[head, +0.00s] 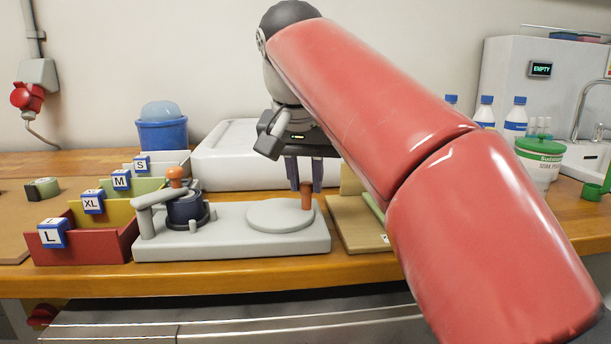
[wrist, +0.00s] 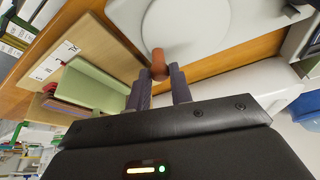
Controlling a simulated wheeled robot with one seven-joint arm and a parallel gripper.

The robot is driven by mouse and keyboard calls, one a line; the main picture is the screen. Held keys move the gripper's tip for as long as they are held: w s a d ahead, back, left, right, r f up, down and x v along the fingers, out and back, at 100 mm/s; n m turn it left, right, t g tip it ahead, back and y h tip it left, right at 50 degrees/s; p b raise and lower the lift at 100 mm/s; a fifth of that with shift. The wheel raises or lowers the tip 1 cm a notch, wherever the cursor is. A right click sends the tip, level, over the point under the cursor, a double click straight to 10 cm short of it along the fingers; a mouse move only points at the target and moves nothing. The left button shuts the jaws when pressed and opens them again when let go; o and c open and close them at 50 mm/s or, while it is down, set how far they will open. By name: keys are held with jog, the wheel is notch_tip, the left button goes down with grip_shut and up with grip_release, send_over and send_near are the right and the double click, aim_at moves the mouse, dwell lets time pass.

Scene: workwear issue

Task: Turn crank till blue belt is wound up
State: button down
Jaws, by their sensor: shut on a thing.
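The winding device has a grey base (head: 240,248) on the bench. A flat round crank disc (head: 275,216) sits on its right part, with an upright brown-orange crank handle (head: 306,203) at the disc's right edge. My gripper (head: 305,187) is shut on this handle from above. The wrist view shows the handle (wrist: 158,62) between my gripper's fingertips (wrist: 158,78), at the edge of the pale disc (wrist: 190,25). A dark blue wound roll (head: 184,210), seemingly the blue belt, stands on the base's left part. A grey lever with an orange knob (head: 175,174) is beside it. No loose belt length is clear.
Labelled bins, including a red one (head: 85,248), stand left of the device. A wooden board (head: 355,228) lies close on its right. Behind are a white case (head: 235,160) and blue tub (head: 162,135). A green-lidded bucket (head: 540,160) and bottles stand far right.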

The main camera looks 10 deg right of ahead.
jog(key=n, duration=0.2)
jog(key=w+n+y, duration=0.1)
jog(key=shift+w+n, duration=0.25)
jog(key=shift+n, duration=0.15)
jog(key=shift+w+a+n+y, duration=0.2)
jog(key=shift+n+y, duration=0.25)
jog(key=shift+n, duration=0.4)
jog(key=shift+w+a+n+y, duration=0.1)
jog(key=shift+w+n+y, duration=0.3)
jog(key=shift+n, duration=0.45)
jog(key=c, duration=1.3)
grip_release()
jog(key=shift+o, duration=0.2)
jog(key=shift+s, duration=0.1)
jog(key=shift+v, duration=3.95)
